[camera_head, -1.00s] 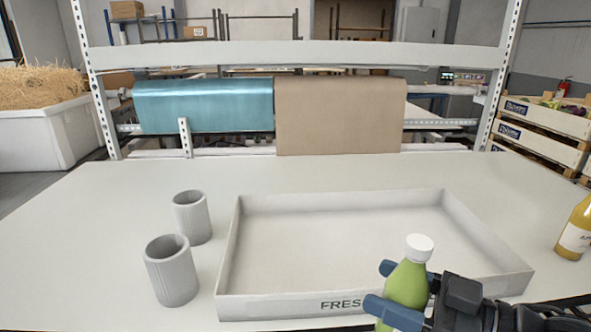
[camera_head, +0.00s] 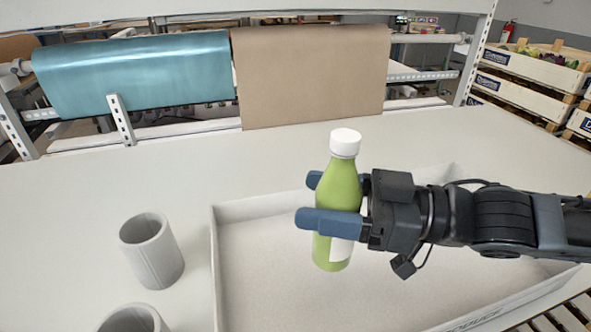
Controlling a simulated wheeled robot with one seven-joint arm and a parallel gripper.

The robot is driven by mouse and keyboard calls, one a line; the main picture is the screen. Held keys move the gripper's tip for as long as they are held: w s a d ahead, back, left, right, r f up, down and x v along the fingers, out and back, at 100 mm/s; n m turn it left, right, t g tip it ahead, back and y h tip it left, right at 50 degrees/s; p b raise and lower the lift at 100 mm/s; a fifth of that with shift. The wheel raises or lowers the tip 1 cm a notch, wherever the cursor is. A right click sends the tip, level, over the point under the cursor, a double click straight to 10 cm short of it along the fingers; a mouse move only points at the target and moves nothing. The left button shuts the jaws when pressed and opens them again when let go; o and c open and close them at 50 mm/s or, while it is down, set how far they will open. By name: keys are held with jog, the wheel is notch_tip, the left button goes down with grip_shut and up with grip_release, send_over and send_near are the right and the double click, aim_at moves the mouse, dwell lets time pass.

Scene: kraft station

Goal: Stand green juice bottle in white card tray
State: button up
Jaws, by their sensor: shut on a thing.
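The green juice bottle (camera_head: 336,246) has a white cap and a white label, and it is upright or nearly so. My gripper (camera_head: 325,201) is shut on its middle, with blue fingers on either side. The white card tray (camera_head: 262,208) lies on the table, and the bottle appears over its inside. I cannot tell whether the bottle's base touches the tray floor; it looks raised above it. The tray looks empty, though my arm hides part of its right side and back wall.
A rail with a teal roll (camera_head: 135,70) and brown paper (camera_head: 310,75) runs behind. Wooden crates (camera_head: 530,85) stand at right. The table's far left is clear.

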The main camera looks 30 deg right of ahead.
aim_at(318, 251)
jog(key=shift+w, duration=0.3)
jog(key=shift+f, duration=5)
jog(key=o, duration=1.5)
jog(key=shift+f, duration=0.1)
jog(key=shift+r, duration=6.55)
jog(key=shift+a, duration=0.1)
